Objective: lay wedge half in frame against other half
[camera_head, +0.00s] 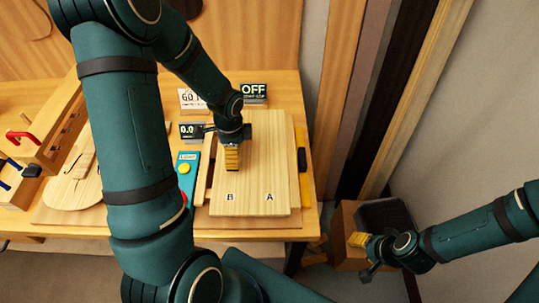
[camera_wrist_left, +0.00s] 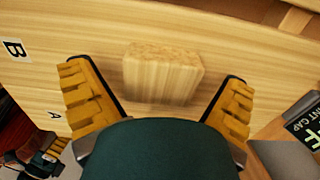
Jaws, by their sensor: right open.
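Two pale wedge halves lie side by side on the bench, half B (camera_head: 225,207) on the left and half A (camera_head: 272,180) on the right. No clear gap shows between them in the head view. A small wooden block (camera_wrist_left: 163,72) stands up from the pale wood in the left wrist view. My left gripper (camera_head: 232,158) is low over half B. Its yellow fingers (camera_wrist_left: 160,100) are spread on either side of the block, apart from it. My right gripper (camera_head: 361,243) is open and empty, off the bench's right front corner.
A teal LIGHT panel (camera_head: 187,172) is left of the halves. A violin-shaped plate (camera_head: 75,185) lies at left.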

